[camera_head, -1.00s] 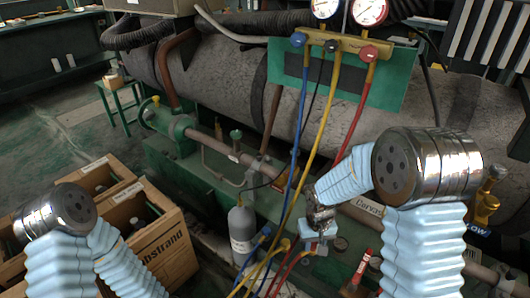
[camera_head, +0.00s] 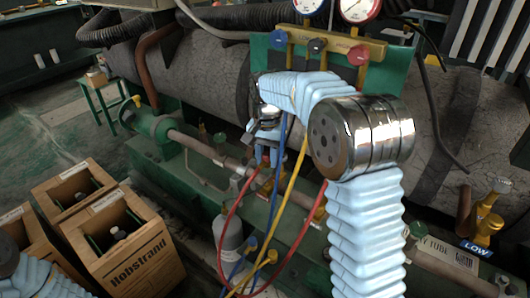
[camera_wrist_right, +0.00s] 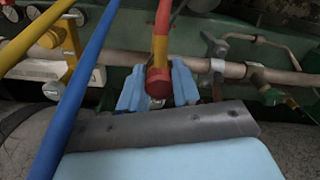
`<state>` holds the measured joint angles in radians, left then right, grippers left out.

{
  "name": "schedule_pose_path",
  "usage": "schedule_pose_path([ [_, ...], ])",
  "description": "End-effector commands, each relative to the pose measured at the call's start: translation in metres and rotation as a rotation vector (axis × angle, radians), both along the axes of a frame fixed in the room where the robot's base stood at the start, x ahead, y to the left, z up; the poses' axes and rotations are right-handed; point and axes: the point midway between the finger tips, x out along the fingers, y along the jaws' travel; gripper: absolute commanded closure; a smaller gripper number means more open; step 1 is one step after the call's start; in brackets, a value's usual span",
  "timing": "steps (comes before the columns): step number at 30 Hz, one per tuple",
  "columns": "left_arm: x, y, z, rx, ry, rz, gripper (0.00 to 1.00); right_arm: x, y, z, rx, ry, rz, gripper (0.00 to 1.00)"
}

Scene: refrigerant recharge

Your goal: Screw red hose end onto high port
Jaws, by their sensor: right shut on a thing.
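My right gripper (camera_head: 268,150) is raised in front of the grey pipe in the head view. In the right wrist view my right gripper (camera_wrist_right: 158,92) is shut on the red hose end (camera_wrist_right: 159,52), with its yellow section and red tip between the blue fingers. The red hose (camera_head: 313,210) hangs in a loop below the gripper in the head view. I cannot read a high port label; a brass valve (camera_head: 486,218) at the right stands by a blue LOW label.
The gauge manifold (camera_head: 330,45) hangs at the top, with blue (camera_head: 277,185) and yellow (camera_head: 291,188) hoses running down close to my right gripper. My right forearm hides part of the machine.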

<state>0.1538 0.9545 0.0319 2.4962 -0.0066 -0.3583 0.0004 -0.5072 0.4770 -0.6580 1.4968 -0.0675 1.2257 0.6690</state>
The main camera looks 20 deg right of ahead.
Motion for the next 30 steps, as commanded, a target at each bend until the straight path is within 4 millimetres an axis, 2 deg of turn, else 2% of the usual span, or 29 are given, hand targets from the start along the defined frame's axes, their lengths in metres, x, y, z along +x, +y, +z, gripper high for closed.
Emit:
schedule_pose_path([
  [9, 0.000, 0.000, -0.001, 0.000, 0.000, 0.000, 0.44, -0.001, 0.000, -0.033, 0.000, 0.003, 0.001, 0.98],
  [16, 0.000, 0.001, -0.023, 0.002, 0.000, 0.004, 0.44, 0.000, 0.000, -0.060, -0.001, -0.001, 0.002, 0.98],
  [18, 0.000, 0.001, -0.018, 0.002, 0.000, 0.004, 0.44, 0.000, 0.000, -0.053, 0.000, -0.001, 0.002, 0.98],
  [30, 0.000, 0.001, -0.013, 0.002, 0.000, 0.004, 0.44, -0.001, 0.001, -0.053, 0.001, -0.001, 0.003, 0.98],
])
